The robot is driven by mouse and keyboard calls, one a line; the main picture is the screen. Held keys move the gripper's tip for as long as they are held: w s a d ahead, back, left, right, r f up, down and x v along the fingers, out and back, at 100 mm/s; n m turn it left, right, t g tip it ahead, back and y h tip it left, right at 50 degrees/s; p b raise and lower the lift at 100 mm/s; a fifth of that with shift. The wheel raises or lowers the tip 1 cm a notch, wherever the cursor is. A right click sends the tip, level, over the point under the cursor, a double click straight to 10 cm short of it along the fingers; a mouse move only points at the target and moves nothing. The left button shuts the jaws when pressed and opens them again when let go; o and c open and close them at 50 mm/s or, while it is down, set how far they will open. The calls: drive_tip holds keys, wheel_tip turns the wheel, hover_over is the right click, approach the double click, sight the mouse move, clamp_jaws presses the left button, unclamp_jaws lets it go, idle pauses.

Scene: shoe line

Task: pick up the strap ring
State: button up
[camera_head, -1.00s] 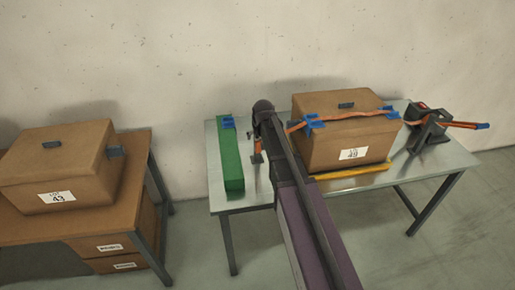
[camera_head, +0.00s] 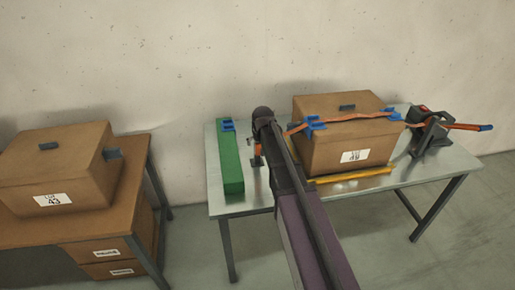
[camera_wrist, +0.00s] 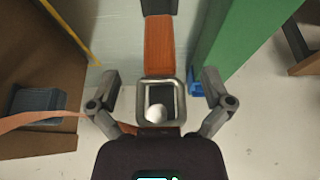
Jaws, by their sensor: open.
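In the wrist view the strap ring, a squarish metal loop (camera_wrist: 181,101), lies between the two fingers of my gripper (camera_wrist: 160,78). The fingers are apart on its left and right, with gaps on both sides. An orange piece (camera_wrist: 159,46) runs up from the ring, and a pale round thing shows through its opening. In the head view an orange strap (camera_head: 350,117) crosses the carton labelled as a lot (camera_head: 340,150). My arm hides the ring and most of my gripper there. A small orange bit (camera_head: 257,150) shows beside the arm.
A green block (camera_head: 230,165) lies left of my arm on the metal table (camera_head: 232,206), close to the right finger in the wrist view. A dark ratchet device (camera_head: 431,132) stands at the right. A yellow bar (camera_head: 352,174) edges the carton. Another carton (camera_head: 58,165) is on the left desk.

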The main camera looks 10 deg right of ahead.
drive_tip(key=shift+c, duration=0.2)
drive_tip(key=c, duration=1.3)
drive_tip(key=shift+o, duration=0.2)
drive_tip(key=shift+r, duration=0.25)
drive_tip(key=shift+r+p, duration=0.5)
drive_tip(key=shift+p, duration=0.25)
drive_tip(key=shift+s+r, duration=0.15)
drive_tip(key=shift+s, duration=0.05)
drive_tip(key=s, duration=1.7)
drive_tip(key=shift+s, duration=0.35)
drive_tip(key=shift+s, duration=0.15)
